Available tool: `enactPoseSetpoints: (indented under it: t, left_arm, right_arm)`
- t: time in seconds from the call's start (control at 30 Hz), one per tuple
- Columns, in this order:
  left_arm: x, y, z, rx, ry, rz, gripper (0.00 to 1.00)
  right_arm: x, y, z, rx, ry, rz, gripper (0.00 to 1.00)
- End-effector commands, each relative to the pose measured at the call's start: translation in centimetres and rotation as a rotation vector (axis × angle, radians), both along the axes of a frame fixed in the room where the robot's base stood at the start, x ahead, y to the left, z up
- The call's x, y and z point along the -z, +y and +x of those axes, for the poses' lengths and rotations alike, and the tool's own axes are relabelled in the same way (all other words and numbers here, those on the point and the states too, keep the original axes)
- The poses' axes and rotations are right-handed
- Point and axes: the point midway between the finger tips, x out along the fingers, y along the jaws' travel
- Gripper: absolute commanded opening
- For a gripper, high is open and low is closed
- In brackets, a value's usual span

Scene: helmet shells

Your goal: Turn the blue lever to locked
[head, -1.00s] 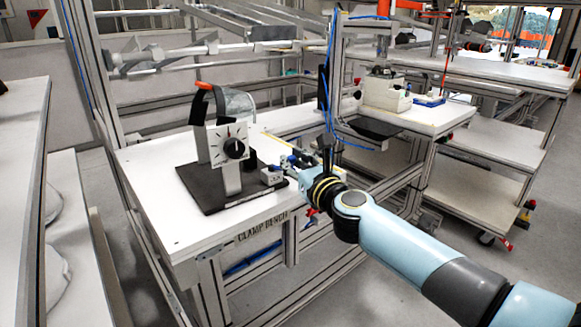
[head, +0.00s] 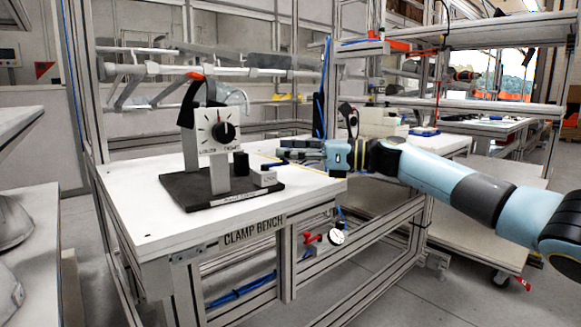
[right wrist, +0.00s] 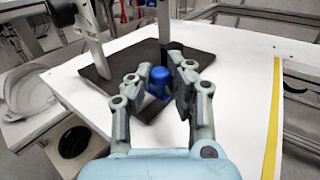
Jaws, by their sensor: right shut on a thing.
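The blue lever (right wrist: 158,82) shows in the right wrist view as a rounded blue knob between my right gripper's fingers (right wrist: 158,88). The gripper is shut on it. In the head view my right gripper (head: 282,151) reaches in level from the right, at the right side of the clamp fixture. The fixture has a black base plate (head: 203,198) and a white dial panel (head: 207,131) with a black knob (head: 224,132). A curved dark arm with an orange tip (head: 195,75) rises above the panel. My left gripper is out of view.
The fixture stands on the white clamp bench (head: 135,213). A short dark post (head: 241,161) and a small grey block (head: 264,177) stand on the base's right side. A yellow strip (right wrist: 272,120) runs along the bench edge. Aluminium frame posts rise behind.

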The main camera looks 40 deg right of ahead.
Motion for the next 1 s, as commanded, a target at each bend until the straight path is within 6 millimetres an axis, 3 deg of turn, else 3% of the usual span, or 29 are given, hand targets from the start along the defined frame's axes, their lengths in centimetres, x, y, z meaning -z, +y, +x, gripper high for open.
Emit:
enactPoseSetpoints:
  t: [0.77, 0.8, 1.0]
  left_arm:
    - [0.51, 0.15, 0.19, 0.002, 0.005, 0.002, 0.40]
    - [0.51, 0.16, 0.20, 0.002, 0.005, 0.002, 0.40]
    - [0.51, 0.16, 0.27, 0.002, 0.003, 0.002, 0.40]
  right_arm:
    - [-0.11, -0.20, 0.59, -0.103, -0.003, 0.000, 0.00]
    - [-0.12, -0.20, 0.59, -0.103, -0.003, 0.000, 0.19]
    - [-0.08, -0.17, 0.56, -0.104, -0.002, 0.001, 0.42]
